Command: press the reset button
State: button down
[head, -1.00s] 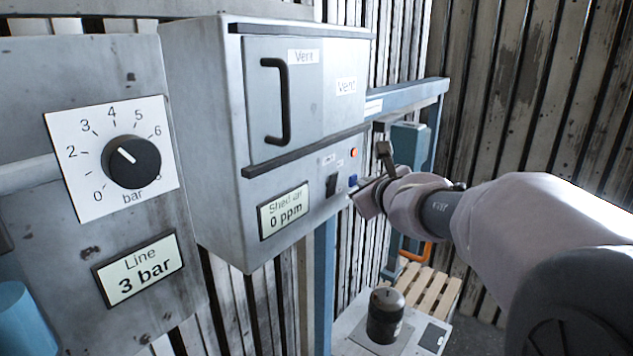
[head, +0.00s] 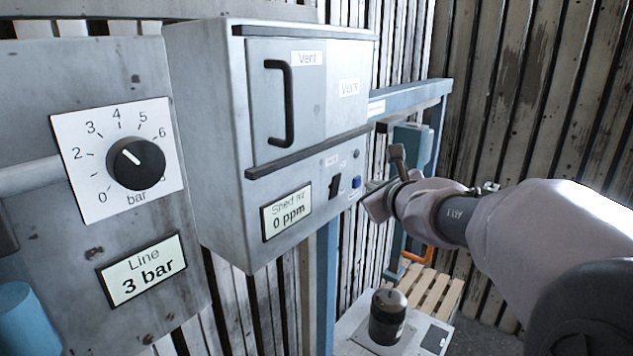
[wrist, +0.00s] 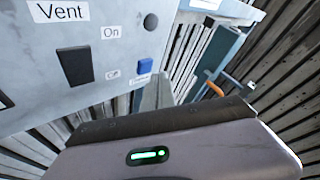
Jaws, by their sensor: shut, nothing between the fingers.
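The blue button (head: 356,182) is on the front of the grey cabinet, at its lower right. It also shows in the wrist view (wrist: 145,65), with a small white label below it that is too blurred to read. My gripper (head: 370,188) is shut and empty, just right of the button, with a small gap seeming to lie between them. In the wrist view the shut fingers (wrist: 157,92) point toward the panel, below and right of the button. A round lamp (head: 357,154) above the button is dark.
A black rocker switch (head: 334,186) marked On and Off sits left of the button. The cabinet (head: 210,140) has a Vent door with a black handle (head: 290,103). Its display (head: 286,212) reads 0 ppm. A blue frame rail (head: 410,97) runs behind my gripper.

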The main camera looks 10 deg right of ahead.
jog(key=s+d, duration=0.1)
jog(key=s, duration=0.1)
jog(key=s+d, duration=0.2)
jog(key=shift+p, duration=0.4)
dwell(0.4)
jog(key=s+a+f+n+g+y+b, duration=0.1)
jog(key=s+a+f+n+y+b, duration=0.1)
jog(key=s+a+f+n+b, duration=0.35)
jog(key=s+a+f+n+g+y+b, duration=0.25)
jog(key=a+f+n+b, duration=0.25)
jog(key=a+f+b, duration=0.3)
jog(key=s+a+f+n+g+y+b, duration=0.1)
jog(key=s+a+f+n+b, duration=0.5)
jog(key=f, duration=0.3)
jog(key=s+f+n+g+h+b, duration=0.1)
jog(key=s+f+n+b, duration=0.4)
jog(key=f, duration=0.5)
jog(key=s+a+f+n+g+h+b, duration=0.1)
jog(key=s+f+n+g+b, duration=0.2)
jog(key=s+f, duration=0.7)
jog(key=f+n+b, duration=0.1)
jog(key=n+b, duration=0.1)
jog(key=b, duration=0.1)
jog(key=shift+a+n, duration=0.15)
jog(key=shift+n, duration=0.2)
